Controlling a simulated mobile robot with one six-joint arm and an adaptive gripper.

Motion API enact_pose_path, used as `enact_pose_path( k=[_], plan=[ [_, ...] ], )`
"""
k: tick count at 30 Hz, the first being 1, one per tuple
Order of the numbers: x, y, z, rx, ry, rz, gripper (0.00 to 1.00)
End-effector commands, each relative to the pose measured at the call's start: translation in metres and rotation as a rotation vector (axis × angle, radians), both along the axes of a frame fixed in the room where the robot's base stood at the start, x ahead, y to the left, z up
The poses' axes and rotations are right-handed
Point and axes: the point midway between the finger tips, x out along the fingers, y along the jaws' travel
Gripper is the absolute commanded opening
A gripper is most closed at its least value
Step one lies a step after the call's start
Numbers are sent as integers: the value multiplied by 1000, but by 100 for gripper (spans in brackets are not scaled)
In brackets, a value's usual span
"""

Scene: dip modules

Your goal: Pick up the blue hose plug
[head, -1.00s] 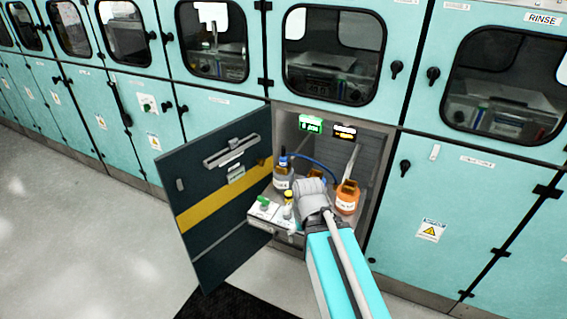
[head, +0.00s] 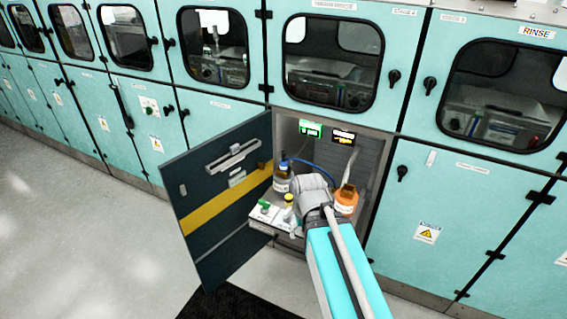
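The blue hose plug (head: 283,161) sits at the top of a bottle with a clear upper part and dark contents (head: 282,182), at the left inside the open cabinet. A blue hose (head: 318,166) runs from near it toward the right. My arm reaches into the cabinet from the lower right. My gripper's fingers are hidden behind the grey wrist, so I cannot see whether they are open or hold anything. The wrist is to the right of the plug and in front of it in the head view.
An orange bottle (head: 346,201) stands right of my wrist. A yellow-capped item (head: 288,200) and a green knob (head: 265,204) are at the cabinet's front left. The open dark door (head: 212,225) with a yellow stripe bounds the left side. Two lit displays (head: 310,130) are at the back.

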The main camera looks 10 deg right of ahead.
Motion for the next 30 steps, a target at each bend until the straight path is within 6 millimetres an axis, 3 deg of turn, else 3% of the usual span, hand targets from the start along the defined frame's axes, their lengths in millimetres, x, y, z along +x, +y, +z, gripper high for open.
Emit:
enact_pose_path(
  k=[1, 15, 21, 30],
  plan=[
    [0, 0, 20, 0, 0, 0, 90],
    [0, 0, 105, -1, 0, -1, 90],
    [0, -1, 121, -1, 0, -1, 90],
    [0, -1, 123, -1, 0, -1, 90]
  ],
)
